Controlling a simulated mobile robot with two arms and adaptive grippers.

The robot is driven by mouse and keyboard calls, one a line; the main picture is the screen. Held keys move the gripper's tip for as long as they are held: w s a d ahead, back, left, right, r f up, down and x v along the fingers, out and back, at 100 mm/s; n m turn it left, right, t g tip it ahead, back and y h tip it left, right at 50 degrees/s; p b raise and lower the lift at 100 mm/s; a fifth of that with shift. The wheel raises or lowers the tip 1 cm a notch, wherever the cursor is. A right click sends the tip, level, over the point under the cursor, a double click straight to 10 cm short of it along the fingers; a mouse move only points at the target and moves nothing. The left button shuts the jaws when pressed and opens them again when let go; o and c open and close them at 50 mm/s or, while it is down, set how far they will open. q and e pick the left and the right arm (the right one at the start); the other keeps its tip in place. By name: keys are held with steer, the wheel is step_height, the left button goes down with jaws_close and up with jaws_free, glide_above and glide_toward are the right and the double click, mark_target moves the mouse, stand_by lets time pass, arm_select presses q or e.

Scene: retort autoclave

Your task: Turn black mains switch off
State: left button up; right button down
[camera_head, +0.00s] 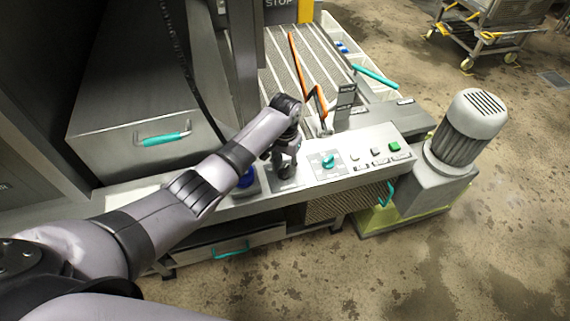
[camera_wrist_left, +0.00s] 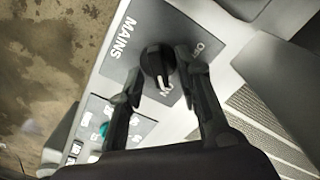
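The black mains switch (camera_wrist_left: 155,61) is a round knob on a grey plate marked MAINS (camera_wrist_left: 124,37) in the left wrist view. White lettering shows beside it, some partly hidden by the knob and a finger. My left gripper (camera_wrist_left: 160,70) is open, with one finger on each side of the knob's near part. I cannot tell whether either finger touches it. In the head view my left gripper (camera_head: 284,170) points down over the left part of the control panel (camera_head: 350,143) and hides the switch. My right gripper is not in view.
A teal knob (camera_head: 328,160) and a green button (camera_head: 394,147) sit to the right on the panel. A blue part (camera_head: 247,178) is close left of my gripper. An orange lever (camera_head: 298,65) rises behind. A grey motor (camera_head: 467,127) stands at the right.

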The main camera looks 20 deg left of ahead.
arm_select(q)
jaws_close()
stand_by(0.4)
